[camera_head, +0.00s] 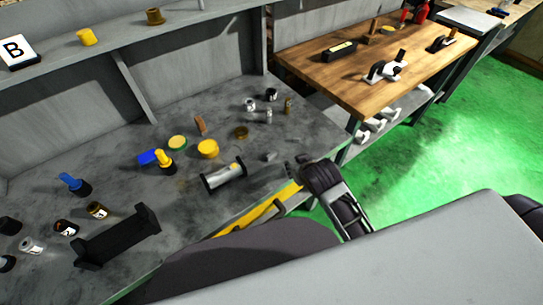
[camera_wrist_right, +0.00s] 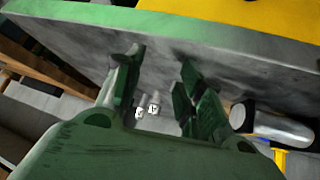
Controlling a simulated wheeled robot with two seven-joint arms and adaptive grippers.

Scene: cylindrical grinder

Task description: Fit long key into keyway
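A silver shaft (camera_head: 225,176) lies in a black cradle on the grey bench; it also shows in the right wrist view (camera_wrist_right: 272,127), right of the fingers. I cannot make out its keyway. My right gripper (camera_head: 298,164) is at the bench's front edge, right of the shaft and apart from it. In the right wrist view my right gripper (camera_wrist_right: 160,88) has its two fingers spread with nothing held between them. A small grey piece (camera_head: 270,157) lies on the bench just left of the gripper; I cannot tell whether it is the long key. My left gripper is not in view.
A shelf (camera_head: 130,47) runs behind. A wooden table (camera_head: 350,85) stands right; green floor (camera_head: 430,140) is open there.

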